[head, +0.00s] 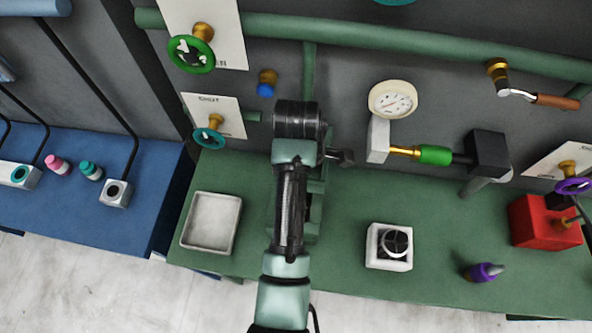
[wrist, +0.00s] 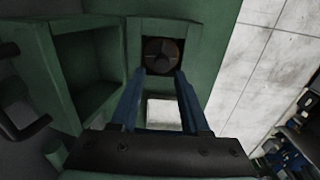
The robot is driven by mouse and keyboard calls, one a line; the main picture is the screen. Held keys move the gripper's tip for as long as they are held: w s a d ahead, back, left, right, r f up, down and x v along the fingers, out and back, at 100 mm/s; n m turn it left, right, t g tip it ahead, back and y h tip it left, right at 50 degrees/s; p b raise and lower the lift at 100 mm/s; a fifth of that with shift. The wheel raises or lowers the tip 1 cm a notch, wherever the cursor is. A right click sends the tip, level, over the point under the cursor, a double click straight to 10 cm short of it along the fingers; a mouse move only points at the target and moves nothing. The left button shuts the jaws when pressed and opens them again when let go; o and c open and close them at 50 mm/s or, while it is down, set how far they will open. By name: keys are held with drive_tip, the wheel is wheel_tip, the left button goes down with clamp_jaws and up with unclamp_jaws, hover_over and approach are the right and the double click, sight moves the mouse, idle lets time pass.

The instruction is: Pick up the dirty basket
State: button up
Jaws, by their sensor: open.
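In the wrist view, a dark round piece with spokes (wrist: 162,57) sits in a square recess of a green housing (wrist: 112,35). It may be the dirty basket, but the picture is too dark to be sure. My gripper (wrist: 160,73) is open. Its two blue fingers point towards the round piece, one to each side of its lower edge, with nothing held between them. I cannot tell whether they touch it. In the head view my arm covers most of the housing (head: 314,212) and my fingers are not visible.
A shallow pale tray (head: 211,222) lies left of my arm. A white box (head: 389,260) with a black round insert stands to the right on the green bench (head: 340,285). A purple-collared bottle (head: 482,272) and a red box (head: 535,222) are farther right. Pipes and valves line the wall.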

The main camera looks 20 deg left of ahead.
drive_tip(key=shift+s+f+p, duration=0.2)
drive_tip(key=shift+f+p, duration=0.8)
drive_tip(key=shift+f, duration=2.6)
clamp_jaws()
